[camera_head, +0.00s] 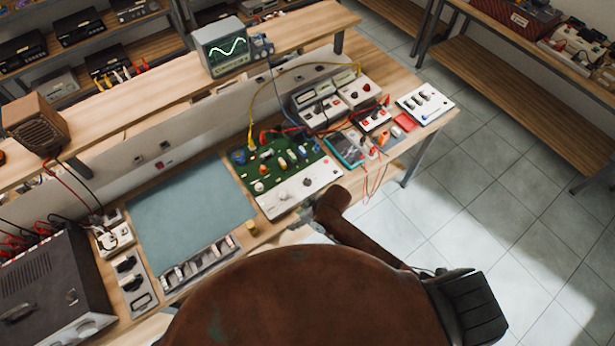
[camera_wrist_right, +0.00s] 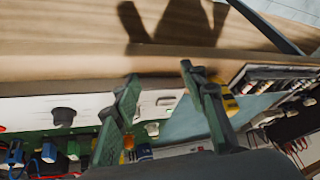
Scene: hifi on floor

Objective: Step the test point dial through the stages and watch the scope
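The oscilloscope (camera_head: 222,47) stands on the raised shelf, its screen lit with a green wave trace. The green circuit board (camera_head: 272,163) with a white front panel (camera_head: 300,190) lies on the bench. A dark round dial (camera_head: 306,182) is on that panel; in the right wrist view a grey knob (camera_wrist_right: 63,116) stands on the white panel, left of my fingers. My right gripper (camera_wrist_right: 160,74) is open and empty, above the bench's front edge. In the head view it (camera_head: 297,224) is mostly hidden by my arm. My left gripper is not in view.
A blue-grey mat (camera_head: 190,210) lies left of the board. A yellow cylinder (camera_head: 251,228) stands near the bench edge, and shows close beside a finger in the wrist view (camera_wrist_right: 229,101). Leads and small instruments (camera_head: 355,90) crowd the right. Open floor (camera_head: 470,215) lies beyond.

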